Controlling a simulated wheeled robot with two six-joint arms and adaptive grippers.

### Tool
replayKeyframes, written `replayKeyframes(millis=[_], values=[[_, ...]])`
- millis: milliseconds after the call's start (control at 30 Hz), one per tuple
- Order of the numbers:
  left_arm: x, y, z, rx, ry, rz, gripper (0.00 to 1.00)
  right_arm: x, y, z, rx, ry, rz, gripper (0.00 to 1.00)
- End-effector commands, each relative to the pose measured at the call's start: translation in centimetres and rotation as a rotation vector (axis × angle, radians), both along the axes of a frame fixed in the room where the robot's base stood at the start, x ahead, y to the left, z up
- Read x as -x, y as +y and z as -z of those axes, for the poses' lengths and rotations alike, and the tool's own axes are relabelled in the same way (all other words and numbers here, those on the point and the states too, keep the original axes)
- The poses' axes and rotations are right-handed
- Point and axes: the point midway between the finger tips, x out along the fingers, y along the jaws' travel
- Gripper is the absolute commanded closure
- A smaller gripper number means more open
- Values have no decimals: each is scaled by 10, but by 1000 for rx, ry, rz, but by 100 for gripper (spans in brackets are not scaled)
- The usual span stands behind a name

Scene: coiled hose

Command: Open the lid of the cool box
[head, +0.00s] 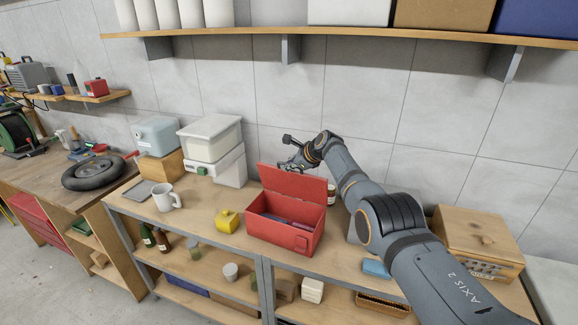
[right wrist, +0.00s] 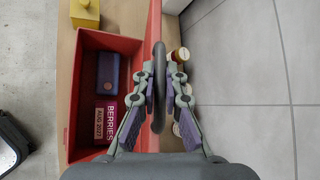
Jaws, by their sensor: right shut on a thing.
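The red cool box (head: 268,233) stands on the wooden bench in the middle of the head view. Its red lid (head: 293,187) stands up, roughly upright, along the back edge, so the inside shows. In the right wrist view the lid (right wrist: 154,22) is seen nearly edge-on beside the open box (right wrist: 88,42). My right gripper (head: 290,163) is behind the top of the lid. It is shut on the lid's dark handle (right wrist: 159,75). Inside lie a blue item (right wrist: 108,70) and a pack marked BERRIES (right wrist: 105,121). My left gripper is not in view.
A yellow block (head: 227,220) and a white mug (head: 165,197) stand left of the box. A white container (head: 210,137) is behind left. Jars (head: 331,195) stand close behind the lid. A wooden case (head: 478,237) is at right. A tiled wall and high shelf (head: 350,32) lie behind.

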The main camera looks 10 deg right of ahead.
Motion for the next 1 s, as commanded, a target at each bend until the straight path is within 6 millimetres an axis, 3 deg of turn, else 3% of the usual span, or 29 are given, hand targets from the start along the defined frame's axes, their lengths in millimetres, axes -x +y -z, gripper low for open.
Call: replayKeyframes(millis=[33, 200, 700, 1000], values=[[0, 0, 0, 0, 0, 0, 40, -1, 0, -2, 0, -4, 0, 89], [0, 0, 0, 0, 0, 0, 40, 0, 0, -1, 0, -2, 0, 67], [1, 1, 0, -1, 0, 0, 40, 3, -4, -6, -2, -4, 0, 67], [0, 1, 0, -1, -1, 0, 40, 26, -15, -25, 2, -4, 1, 67]])
